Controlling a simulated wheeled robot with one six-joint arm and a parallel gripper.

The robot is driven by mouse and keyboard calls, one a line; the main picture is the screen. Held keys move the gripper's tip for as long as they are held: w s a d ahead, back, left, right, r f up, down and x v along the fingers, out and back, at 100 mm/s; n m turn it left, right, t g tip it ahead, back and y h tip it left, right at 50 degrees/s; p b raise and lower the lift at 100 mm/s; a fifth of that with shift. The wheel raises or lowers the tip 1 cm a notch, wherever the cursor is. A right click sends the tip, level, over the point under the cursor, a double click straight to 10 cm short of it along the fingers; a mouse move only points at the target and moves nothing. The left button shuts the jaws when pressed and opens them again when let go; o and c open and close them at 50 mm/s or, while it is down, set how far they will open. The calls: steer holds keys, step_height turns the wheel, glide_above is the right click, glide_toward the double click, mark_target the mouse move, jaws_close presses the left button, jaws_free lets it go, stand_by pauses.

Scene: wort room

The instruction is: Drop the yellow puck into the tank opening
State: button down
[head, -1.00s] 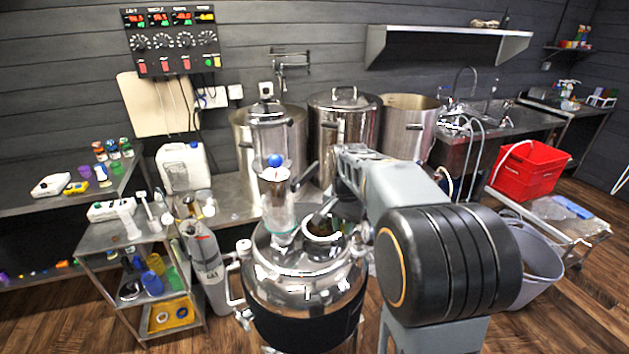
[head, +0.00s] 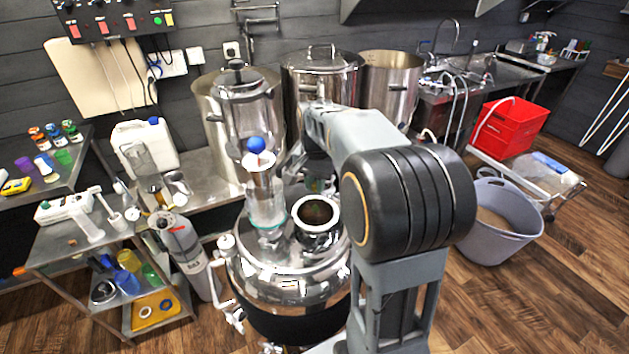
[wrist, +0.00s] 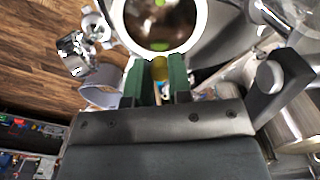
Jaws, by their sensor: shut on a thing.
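The steel tank (head: 285,285) stands in front of me in the head view. Its round, pale-rimmed opening (head: 318,212) is on the lid and is uncovered. The wrist view shows the opening's white rim (wrist: 203,22) at the top, with dark liquid and green spots inside. My gripper (wrist: 159,75) has green fingers shut on the yellow puck (wrist: 160,69), which shows between the tips. In the wrist view, the puck appears just short of the rim, not over the hole; its height above the lid is unclear. In the head view the puck is not discernible and my arm hides most of the gripper.
A clear glass vessel with a blue ball on top (head: 256,145) stands on the lid, left of the opening. Large steel pots (head: 322,85) stand behind. A small cart (head: 100,245) is at left; a grey bucket (head: 500,225) and red crate (head: 508,128) are at right.

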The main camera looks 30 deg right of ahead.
mark_target(315, 202)
step_height(315, 202, down, 7)
steer(key=b, duration=0.5)
steer(key=shift+s+a, duration=0.1)
stand_by(0.3)
steer(key=c, duration=1)
jaws_free()
steer(key=shift+o, duration=0.2)
step_height(315, 202, up, 14)
steer(key=shift+f+p, duration=0.1)
steer(key=shift+p, duration=0.2)
